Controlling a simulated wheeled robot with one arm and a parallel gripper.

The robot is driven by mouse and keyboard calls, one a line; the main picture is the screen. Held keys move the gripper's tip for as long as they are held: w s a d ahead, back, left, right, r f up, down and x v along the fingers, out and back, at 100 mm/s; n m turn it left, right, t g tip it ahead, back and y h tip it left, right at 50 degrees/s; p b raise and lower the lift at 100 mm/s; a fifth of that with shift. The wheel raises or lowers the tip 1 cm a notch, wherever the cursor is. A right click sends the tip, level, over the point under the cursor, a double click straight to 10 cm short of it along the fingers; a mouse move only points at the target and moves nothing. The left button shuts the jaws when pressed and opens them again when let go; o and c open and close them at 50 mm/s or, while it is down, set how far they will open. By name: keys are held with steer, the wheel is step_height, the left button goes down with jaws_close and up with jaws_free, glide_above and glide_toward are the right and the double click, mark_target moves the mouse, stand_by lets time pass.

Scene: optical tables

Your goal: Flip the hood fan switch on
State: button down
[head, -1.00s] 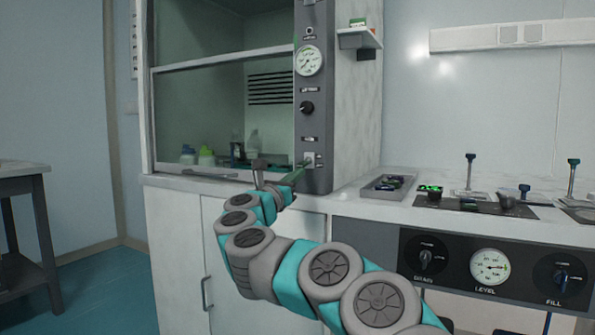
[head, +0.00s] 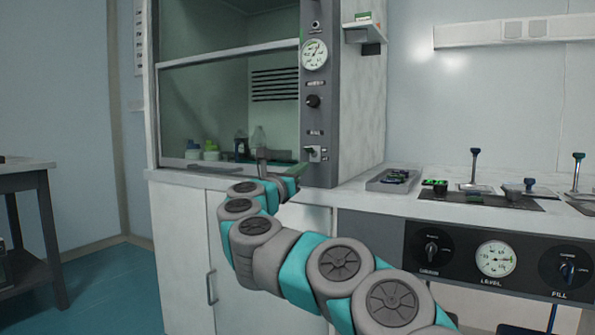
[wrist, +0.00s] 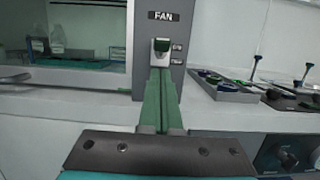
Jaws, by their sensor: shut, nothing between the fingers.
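The fan switch (wrist: 161,50) sits under the FAN label on the hood's grey control strip in the wrist view. It is a pale housing with a dark green upper part. The two small marks beside it are too blurred to read, so its setting is unclear. It also shows in the head view (head: 311,153), low on the strip. My gripper (wrist: 159,72) is shut and empty, its green fingers pointing at the strip just below the switch. Whether the tips touch it I cannot tell. In the head view my gripper (head: 299,170) is below and left of the switch.
A gauge (head: 314,54) and a black knob (head: 313,102) are higher on the strip. The hood's glass sash (head: 205,112) is left of it, with bottles behind. A grey tray (head: 394,181) of small parts lies on the counter to the right.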

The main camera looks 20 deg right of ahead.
steer(key=s+a+r, duration=0.1)
steer(key=s+a, duration=0.5)
steer(key=a, duration=0.2)
steer(key=shift+s+a, duration=0.2)
steer(key=shift+s, duration=0.05)
